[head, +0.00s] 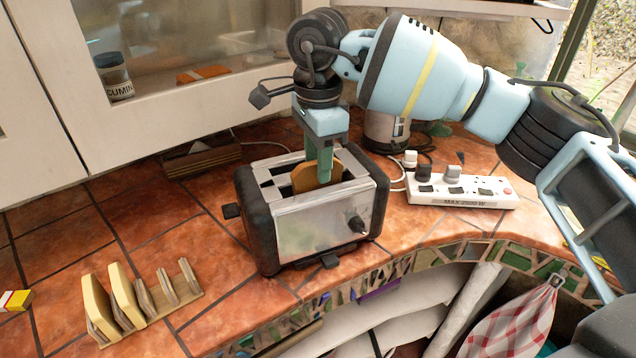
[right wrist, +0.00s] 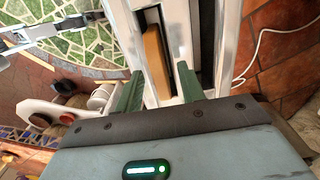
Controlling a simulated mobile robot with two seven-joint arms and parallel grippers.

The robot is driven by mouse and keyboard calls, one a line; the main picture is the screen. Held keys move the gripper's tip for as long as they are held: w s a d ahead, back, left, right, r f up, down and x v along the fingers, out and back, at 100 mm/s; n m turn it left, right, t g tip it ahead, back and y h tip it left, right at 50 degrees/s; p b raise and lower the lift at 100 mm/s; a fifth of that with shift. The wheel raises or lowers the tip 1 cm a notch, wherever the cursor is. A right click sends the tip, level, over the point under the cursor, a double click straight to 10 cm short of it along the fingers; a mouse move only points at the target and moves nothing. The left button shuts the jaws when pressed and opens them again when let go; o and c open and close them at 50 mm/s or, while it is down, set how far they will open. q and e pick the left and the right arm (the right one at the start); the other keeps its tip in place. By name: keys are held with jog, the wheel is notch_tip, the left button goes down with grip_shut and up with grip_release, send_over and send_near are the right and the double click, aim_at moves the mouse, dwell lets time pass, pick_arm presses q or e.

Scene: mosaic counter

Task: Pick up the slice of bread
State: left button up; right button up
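A brown slice of bread (head: 306,179) stands in a slot of the silver and black toaster (head: 305,228), its top sticking out. My right gripper (head: 321,160) points straight down over the toaster, with its green fingers at the slice. In the right wrist view, the fingers (right wrist: 160,72) are spread apart, with the slice (right wrist: 153,52) between them and gaps showing beside it. The lower part of the slice is hidden in the toaster. My left gripper is not in view.
A wooden rack (head: 160,302) with two pale slices (head: 97,305) stands left of the toaster. A white power strip (head: 462,190) lies to its right and a grey appliance (head: 385,132) behind. The counter's curved front edge is close to the toaster. Tiles between rack and toaster are clear.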

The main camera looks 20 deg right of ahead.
jog(key=shift+f, duration=0.6)
jog(key=c, duration=0.7)
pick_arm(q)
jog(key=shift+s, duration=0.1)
pick_arm(e)
jog(key=shift+c, duration=0.2)
notch_tip(320, 180, up, 9)
jog(key=shift+f, duration=0.2)
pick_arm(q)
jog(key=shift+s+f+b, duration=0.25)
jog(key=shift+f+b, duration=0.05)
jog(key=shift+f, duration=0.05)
pick_arm(e)
jog(key=shift+r, duration=0.7)
